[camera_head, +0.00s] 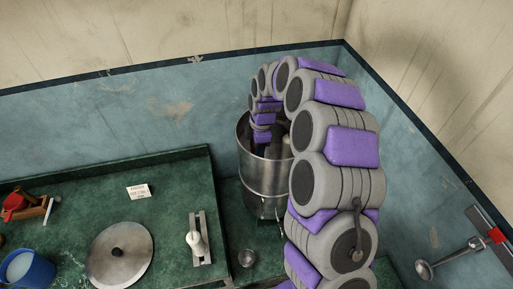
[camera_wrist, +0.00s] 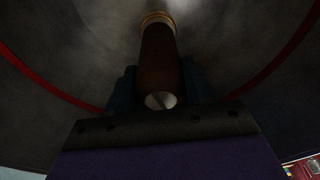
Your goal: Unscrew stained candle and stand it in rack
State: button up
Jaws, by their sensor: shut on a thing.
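The stained candle (camera_wrist: 158,62) is a dark brown cylinder with a brass-coloured collar at its far end, in the wrist view. My gripper (camera_wrist: 160,88) is shut on it, one dark finger on each side. The head view shows the end of my arm reaching down into the open steel vessel (camera_head: 262,180); the fingers and candle are hidden there. Whether the collar is still attached to the vessel I cannot tell. A narrow metal rack (camera_head: 206,256) on the green counter appears to hold a pale white candle-like piece (camera_head: 196,242).
A round steel lid (camera_head: 112,262) with a black knob lies on the green counter (camera_head: 75,205). Walls close off the back.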

jog(key=n, duration=0.2)
jog(key=shift+n, duration=0.4)
jog(key=shift+w, duration=0.1)
jog(key=n, duration=0.3)
jog(key=shift+g+b, duration=0.35)
jog(key=shift+g, duration=0.05)
jog(key=shift+r+n, duration=0.1)
jog(key=shift+n, duration=1)
jog(key=shift+c, duration=0.2)
